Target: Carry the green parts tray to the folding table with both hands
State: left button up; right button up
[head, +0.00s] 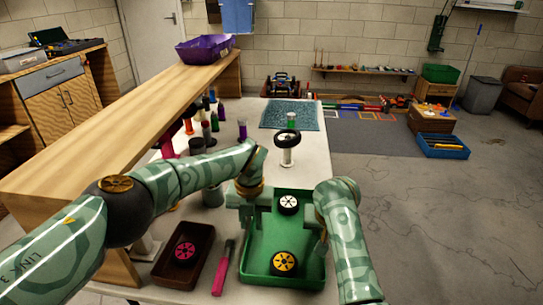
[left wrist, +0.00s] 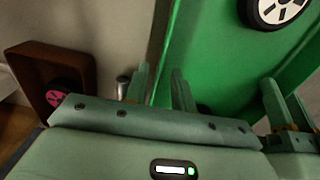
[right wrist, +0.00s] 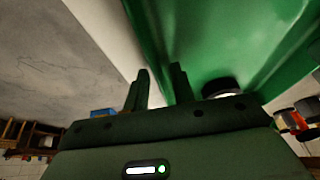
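The green parts tray (head: 257,262) lies at the near end of the white table. It holds a wheel with a white hub (head: 288,204) and a wheel with a yellow hub (head: 285,262). My left gripper (head: 257,213) is at the tray's left wall. In the left wrist view its two fingers (left wrist: 160,88) stand either side of that wall. My right gripper (head: 321,222) is at the right wall, and its fingers (right wrist: 160,88) also straddle the wall, a small gap apart. Whether either grips firmly is unclear. The folding table is not identifiable.
A brown tray (head: 184,255) with a pink-hubbed wheel and a pink-handled tool (head: 223,268) lie left of the green tray. Bottles and a wheel on a stand (head: 287,146) are beyond it. A wooden bench (head: 120,128) runs along the left. Open floor (head: 450,215) lies right.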

jog(key=shift+r, duration=0.25)
pick_arm(q)
notch_tip(320, 180, up, 10)
jog(key=shift+r, duration=0.2)
pick_arm(e)
jog(key=v, duration=1.1)
jog(key=shift+r, duration=0.25)
pick_arm(q)
jog(key=shift+f, duration=0.1)
pick_arm(e)
jog(key=shift+s+f, duration=0.1)
jog(key=shift+s, duration=0.15)
